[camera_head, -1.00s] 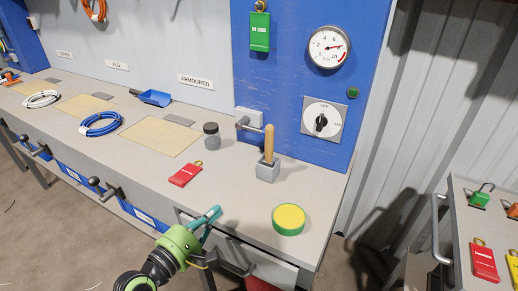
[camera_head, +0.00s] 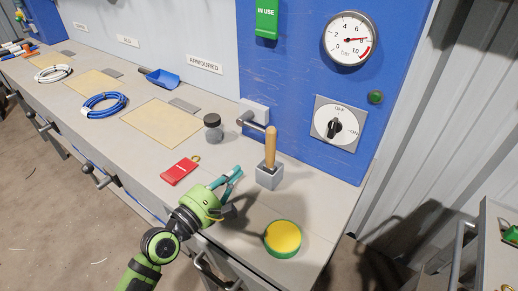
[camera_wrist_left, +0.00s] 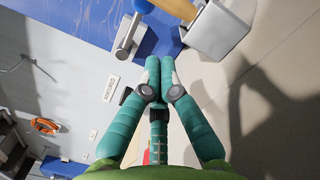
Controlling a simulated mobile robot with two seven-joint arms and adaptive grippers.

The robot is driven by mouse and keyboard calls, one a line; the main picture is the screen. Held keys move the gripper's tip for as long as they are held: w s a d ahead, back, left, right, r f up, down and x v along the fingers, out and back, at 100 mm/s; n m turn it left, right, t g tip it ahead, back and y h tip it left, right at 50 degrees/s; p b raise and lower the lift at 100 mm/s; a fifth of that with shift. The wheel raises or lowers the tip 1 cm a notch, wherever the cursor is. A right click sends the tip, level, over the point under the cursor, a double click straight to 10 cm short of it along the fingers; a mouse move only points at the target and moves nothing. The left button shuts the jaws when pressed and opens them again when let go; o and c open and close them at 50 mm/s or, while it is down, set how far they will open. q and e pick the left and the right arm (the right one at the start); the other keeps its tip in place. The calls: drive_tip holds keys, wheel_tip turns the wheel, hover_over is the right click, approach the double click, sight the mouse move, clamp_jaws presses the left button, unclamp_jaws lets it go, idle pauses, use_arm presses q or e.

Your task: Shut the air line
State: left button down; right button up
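A grey lever valve (camera_head: 256,122) sits on a pale block at the lower left of the blue panel (camera_head: 290,100). A grey bar, probably its lever, shows at the top of the left wrist view (camera_wrist_left: 127,36). The round pressure gauge (camera_head: 350,39) above has its red needle pointing right, near 8 bar. A black rotary knob (camera_head: 335,127) on an OFF/ON plate stands roughly upright. My left gripper (camera_head: 236,172) is over the bench front, below the valve and apart from it. Its teal fingertips (camera_wrist_left: 160,62) meet, with nothing visible between them. My right gripper is not in view.
A wooden-handled tool (camera_head: 270,146) stands in a grey block (camera_head: 269,176) close right of my gripper. A red padlock tag (camera_head: 180,171) lies left, a dark-lidded jar (camera_head: 213,128) behind. A green-yellow round tin (camera_head: 283,239) is at front right. A green IN USE tag (camera_head: 267,18) hangs above.

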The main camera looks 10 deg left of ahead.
use_arm(q)
drive_tip(key=shift+w+d, duration=0.2)
drive_tip(key=shift+w, duration=0.35)
drive_tip(key=x, duration=0.9)
drive_tip(key=shift+f+p, duration=0.1)
drive_tip(key=shift+p, duration=0.25)
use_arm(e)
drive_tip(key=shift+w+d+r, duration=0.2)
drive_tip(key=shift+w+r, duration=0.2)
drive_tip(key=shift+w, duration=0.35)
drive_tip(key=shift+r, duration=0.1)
use_arm(q)
drive_tip(key=shift+d+r+n+p, duration=0.1)
drive_tip(key=shift+r+n+p, duration=0.3)
drive_tip(key=shift+p, duration=0.2)
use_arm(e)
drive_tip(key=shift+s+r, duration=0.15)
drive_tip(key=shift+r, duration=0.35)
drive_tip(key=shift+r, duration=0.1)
use_arm(q)
drive_tip(key=shift+r+n+p, duration=0.1)
drive_tip(key=shift+n+p, duration=0.2)
drive_tip(key=shift+p, duration=0.05)
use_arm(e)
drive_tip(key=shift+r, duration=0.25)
